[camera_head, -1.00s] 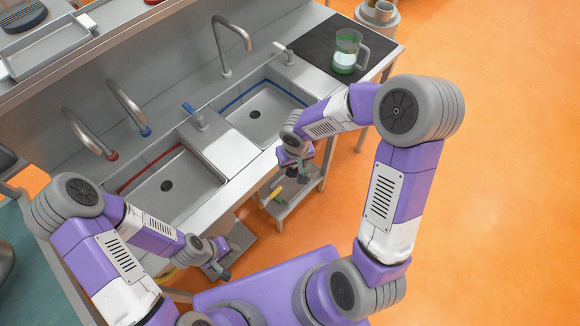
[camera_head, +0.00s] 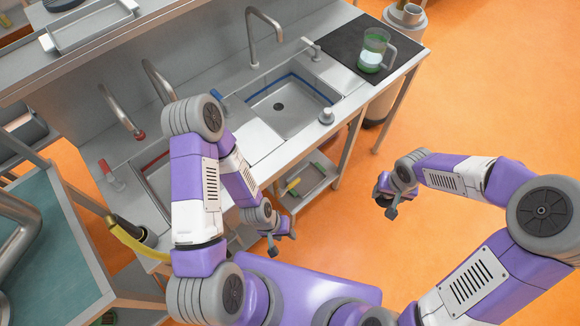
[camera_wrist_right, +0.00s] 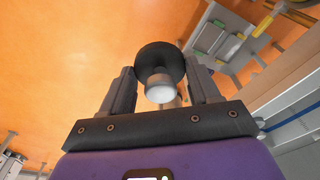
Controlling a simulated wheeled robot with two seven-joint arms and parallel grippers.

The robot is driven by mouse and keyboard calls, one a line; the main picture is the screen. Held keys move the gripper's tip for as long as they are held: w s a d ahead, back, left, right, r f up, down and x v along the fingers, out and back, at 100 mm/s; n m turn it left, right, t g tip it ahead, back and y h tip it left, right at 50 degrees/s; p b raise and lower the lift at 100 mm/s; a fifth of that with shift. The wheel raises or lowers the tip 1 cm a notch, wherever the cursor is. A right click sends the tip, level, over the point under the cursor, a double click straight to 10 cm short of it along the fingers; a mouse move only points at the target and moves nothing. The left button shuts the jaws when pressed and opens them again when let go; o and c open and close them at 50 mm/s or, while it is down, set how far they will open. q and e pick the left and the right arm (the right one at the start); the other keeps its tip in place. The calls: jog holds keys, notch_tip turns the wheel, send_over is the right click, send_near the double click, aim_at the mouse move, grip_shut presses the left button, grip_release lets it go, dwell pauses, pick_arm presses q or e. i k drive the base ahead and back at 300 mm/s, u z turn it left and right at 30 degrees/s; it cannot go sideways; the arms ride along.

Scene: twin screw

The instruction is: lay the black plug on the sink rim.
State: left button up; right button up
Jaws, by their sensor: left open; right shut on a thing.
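My right gripper (camera_head: 386,204) hangs over the orange floor, right of the counter and apart from it. In the right wrist view it is shut on a black plug (camera_wrist_right: 158,56), a dark disc with a pale grey stem between the fingers. The plug is hard to make out in the head view. The sink rim (camera_head: 300,137) runs around the right basin with the blue stripe. A grey knob-like piece (camera_head: 327,116) stands on that rim at its right front corner. My left gripper (camera_head: 279,240) is open and empty, low in front of the counter.
A glass jug (camera_head: 373,52) with green stands on the black mat (camera_head: 345,45) at the counter's right end. A tall tap (camera_head: 252,40) rises behind the right basin. My left arm covers much of the left basin. A lower shelf (camera_head: 308,182) holds small yellow and green items.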

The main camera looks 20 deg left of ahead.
aim_at(226, 197)
jog(key=k, duration=0.8)
jog(key=u, duration=1.75)
jog(key=i, duration=0.5)
